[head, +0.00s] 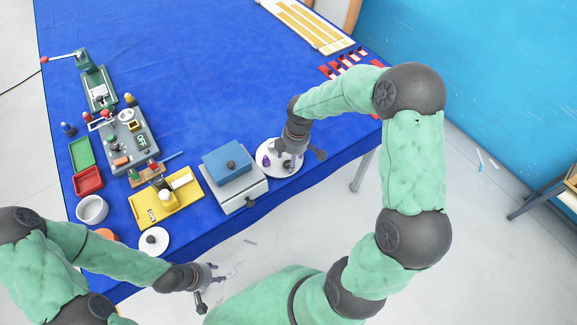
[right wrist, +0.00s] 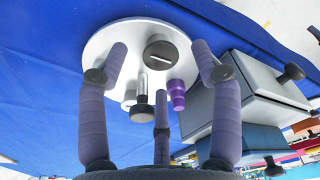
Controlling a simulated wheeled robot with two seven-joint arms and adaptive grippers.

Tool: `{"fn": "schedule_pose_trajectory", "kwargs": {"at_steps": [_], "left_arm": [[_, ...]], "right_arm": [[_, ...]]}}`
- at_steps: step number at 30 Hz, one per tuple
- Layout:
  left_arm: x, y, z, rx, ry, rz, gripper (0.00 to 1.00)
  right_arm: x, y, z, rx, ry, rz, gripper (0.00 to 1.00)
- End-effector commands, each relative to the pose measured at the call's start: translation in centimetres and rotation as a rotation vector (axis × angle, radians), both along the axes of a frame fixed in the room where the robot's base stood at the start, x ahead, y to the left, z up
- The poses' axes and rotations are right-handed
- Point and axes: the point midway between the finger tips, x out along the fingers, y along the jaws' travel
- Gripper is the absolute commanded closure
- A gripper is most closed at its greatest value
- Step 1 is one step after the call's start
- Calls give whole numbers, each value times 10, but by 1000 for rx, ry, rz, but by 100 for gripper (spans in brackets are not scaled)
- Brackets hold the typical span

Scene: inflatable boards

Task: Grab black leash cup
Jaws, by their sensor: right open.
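A white round plate (head: 292,168) lies near the table's front edge, right of the blue-lidded grey box. On the plate, the right wrist view shows a flat black round piece with a pale bar across it (right wrist: 161,52), which looks like the leash cup. A dark knob on a metal stem (right wrist: 142,105) and a small purple stepped piece (right wrist: 177,94) are also there. My right gripper (head: 298,158) is open and empty over the plate; its fingers (right wrist: 159,62) spread to either side of the black piece. My left gripper (head: 208,284) hangs off the table's front edge, fingers apart and empty.
The grey box with a blue lid (head: 230,168) stands close left of the plate. Further left are a yellow tray (head: 150,207), a white bowl (head: 92,209) and a grey control box (head: 130,143). The blue cloth (head: 210,75) behind is largely clear.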

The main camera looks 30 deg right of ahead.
Motion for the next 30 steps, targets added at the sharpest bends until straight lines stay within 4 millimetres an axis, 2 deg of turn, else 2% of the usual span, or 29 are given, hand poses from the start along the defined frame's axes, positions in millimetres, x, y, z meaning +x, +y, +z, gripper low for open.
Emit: {"fn": "schedule_pose_trajectory", "kwargs": {"at_steps": [3, 6, 13, 18, 30], "left_arm": [[0, 0, -4, 0, 0, 0, 60], [0, 0, -5, 0, 0, 0, 60], [0, 0, -5, 0, 0, 0, 60], [0, 0, -5, 0, 0, 0, 60], [0, 0, -5, 0, 0, 0, 60]], "right_arm": [[2, 4, -19, 2, 3, 0, 35], [3, 5, -28, 1, 0, 0, 35], [3, 5, -28, 0, -1, 0, 35], [3, 5, -28, 1, 0, -1, 80], [3, 5, -27, 0, -1, -1, 80]]}}
